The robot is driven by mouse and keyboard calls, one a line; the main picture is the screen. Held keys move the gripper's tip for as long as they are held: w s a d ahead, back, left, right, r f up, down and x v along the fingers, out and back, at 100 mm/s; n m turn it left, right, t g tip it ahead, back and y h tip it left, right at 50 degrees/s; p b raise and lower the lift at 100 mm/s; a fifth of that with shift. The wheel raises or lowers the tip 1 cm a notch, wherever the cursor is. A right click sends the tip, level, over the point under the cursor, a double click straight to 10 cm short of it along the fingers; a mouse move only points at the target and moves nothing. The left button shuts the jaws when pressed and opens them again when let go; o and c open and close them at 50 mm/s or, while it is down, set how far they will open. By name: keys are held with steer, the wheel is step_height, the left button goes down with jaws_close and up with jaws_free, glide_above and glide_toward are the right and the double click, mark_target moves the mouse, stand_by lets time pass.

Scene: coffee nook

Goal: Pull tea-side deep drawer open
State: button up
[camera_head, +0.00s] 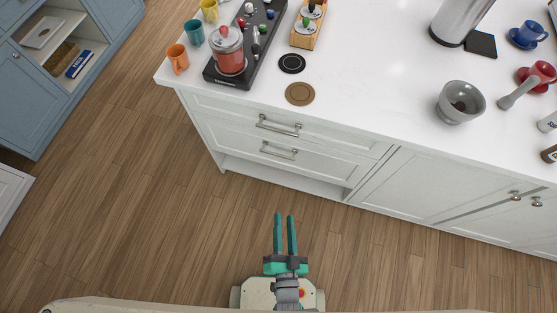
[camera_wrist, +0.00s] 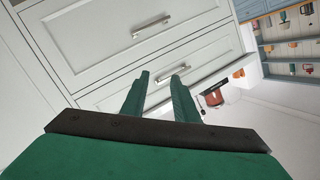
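A white cabinet under the counter has two stacked drawers, both flush and shut. The upper drawer (camera_head: 330,138) has a bar handle (camera_head: 278,125). The lower drawer (camera_head: 232,143) has its own bar handle (camera_head: 279,150) and looks like the deeper one. My gripper (camera_head: 284,217) is open and empty over the floor in front of the drawers, apart from both handles. In the wrist view, the lower handle (camera_wrist: 151,26) lies beyond the fingertips (camera_wrist: 160,75). The upper handle shows partly near the fingertips, and the fingers cover some of the drawer front.
The white counter (camera_head: 365,75) carries a black tray (camera_head: 237,78) with a red-bodied glass pot (camera_head: 229,52), colored mugs, coasters and a grey bowl (camera_head: 461,101). Cabinet doors (camera_head: 415,185) adjoin on the right. A blue open-shelf cabinet (camera_head: 38,115) stands left. The wood floor (camera_head: 150,220) is clear.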

steer(key=w+a+f+m+t+y, duration=0.1)
steer(key=w+f+m, duration=1.05)
steer(key=w, duration=0.55)
steer(key=w+a+f, duration=0.1)
steer(key=w, duration=0.9)
steer(key=shift+a+f+n, duration=0.35)
steer(key=shift+f+n, duration=0.05)
steer(key=shift+n, duration=0.05)
steer(key=shift+c, duration=0.6)
jaws_close()
